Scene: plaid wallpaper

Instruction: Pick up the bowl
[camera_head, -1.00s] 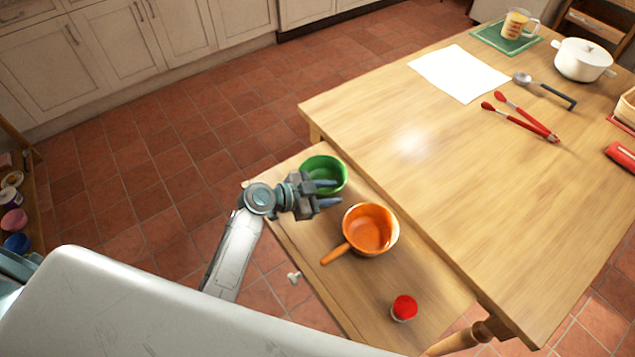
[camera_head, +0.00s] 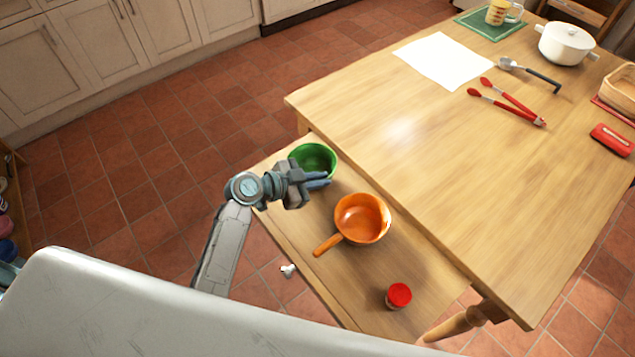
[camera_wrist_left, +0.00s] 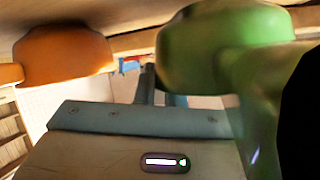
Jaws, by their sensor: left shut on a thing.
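In the left wrist view the bowl (camera_wrist_left: 225,50) is large and close, at the upper right. My left gripper (camera_head: 320,180) is at the bowl's near rim, its fingers brought close together, shut on the bowl. The gripper covers part of the bowl's near side. In the wrist view the fingers (camera_wrist_left: 158,88) are beside the bowl and the exact grip is hard to see. My right gripper is not in view.
The wooden table (camera_head: 400,165) borders the drawer; red tongs (camera_head: 510,103), a ladle (camera_head: 530,72) and a white pot (camera_head: 565,44) lie farther away.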

